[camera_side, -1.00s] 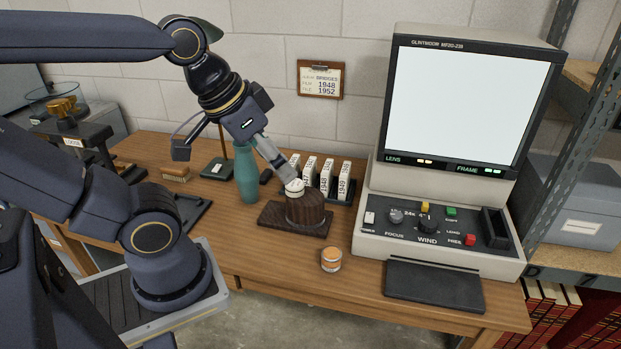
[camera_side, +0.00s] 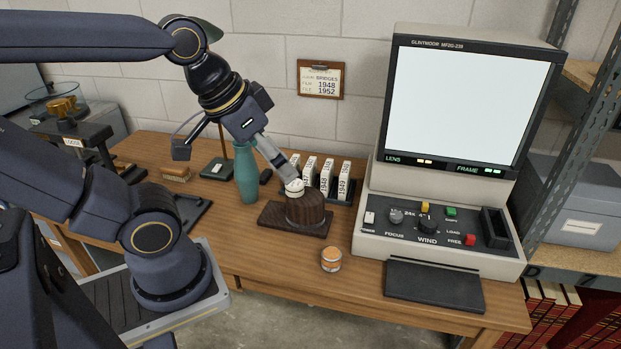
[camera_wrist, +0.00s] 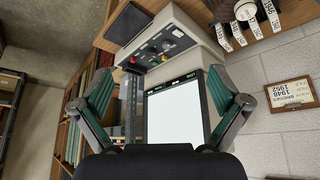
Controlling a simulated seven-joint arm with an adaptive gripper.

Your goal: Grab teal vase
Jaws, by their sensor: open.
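The teal vase (camera_side: 247,178) stands upright on the wooden table in the side view, left of a dark wooden stand. My gripper (camera_side: 291,184) is to the right of the vase's neck, in front of it as seen from the side camera, and points down and right. In the wrist view my gripper (camera_wrist: 165,100) shows its two fingers spread wide with nothing between them. The vase does not show in the wrist view. Whether my gripper touches the vase cannot be told.
A dark wooden stand (camera_side: 305,209) lies under my gripper. Labelled white boxes (camera_side: 327,178) stand behind it. A microfilm reader (camera_side: 455,130) fills the right of the table. A black tray (camera_side: 187,213) lies left of the vase.

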